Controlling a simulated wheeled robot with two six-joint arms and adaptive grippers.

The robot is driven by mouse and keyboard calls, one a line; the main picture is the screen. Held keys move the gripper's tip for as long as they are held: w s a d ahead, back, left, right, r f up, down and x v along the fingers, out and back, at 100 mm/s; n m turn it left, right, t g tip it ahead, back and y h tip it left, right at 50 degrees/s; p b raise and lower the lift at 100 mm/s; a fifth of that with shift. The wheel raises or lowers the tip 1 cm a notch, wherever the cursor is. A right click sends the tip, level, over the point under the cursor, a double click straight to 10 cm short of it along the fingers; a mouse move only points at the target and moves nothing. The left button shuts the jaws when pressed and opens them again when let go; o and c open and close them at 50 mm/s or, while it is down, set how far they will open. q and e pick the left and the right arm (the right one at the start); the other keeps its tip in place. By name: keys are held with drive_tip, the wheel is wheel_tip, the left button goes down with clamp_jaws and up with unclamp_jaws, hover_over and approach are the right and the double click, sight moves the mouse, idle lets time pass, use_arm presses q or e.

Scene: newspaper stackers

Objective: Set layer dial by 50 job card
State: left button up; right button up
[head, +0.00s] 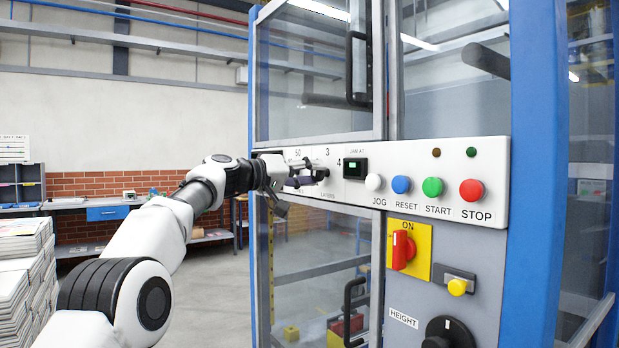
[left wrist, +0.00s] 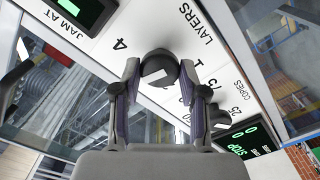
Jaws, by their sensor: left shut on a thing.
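My left gripper (head: 318,173) reaches the white control panel (head: 485,150). In the left wrist view its two fingers (left wrist: 159,78) are closed around a dark round dial (left wrist: 158,66), one on each side. The word LAYERS and a 4 are printed close to this dial. A pale mark shows on its face, but I cannot tell which number it points to. In the head view the fingers mostly hide the dial; 3 and 4 are printed above and right of it. No job card can be made out. My right gripper is not in view.
A green-lit JAM AT display (head: 355,168), JOG (head: 373,183), RESET (head: 401,185), START (head: 432,187) and STOP (head: 471,190) buttons sit right of the gripper. A red switch (head: 402,250) and HEIGHT knob (head: 447,332) are below. Newspaper stacks (head: 22,270) stand left.

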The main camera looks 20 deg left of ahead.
use_arm(q)
drive_tip(key=m, duration=0.4)
drive_tip(key=shift+f+m, duration=0.1)
drive_tip(key=shift+m, duration=0.3)
drive_tip(key=m, duration=0.4)
drive_tip(key=shift+b, duration=0.3)
drive_tip(key=o, duration=1.1)
drive_tip(key=shift+o, duration=0.2)
drive_tip(key=shift+s+a+r, duration=0.2)
drive_tip(key=shift+s+a, duration=0.05)
drive_tip(key=shift+a, duration=0.1)
drive_tip(key=v, duration=1.1)
drive_tip(key=shift+f, duration=0.15)
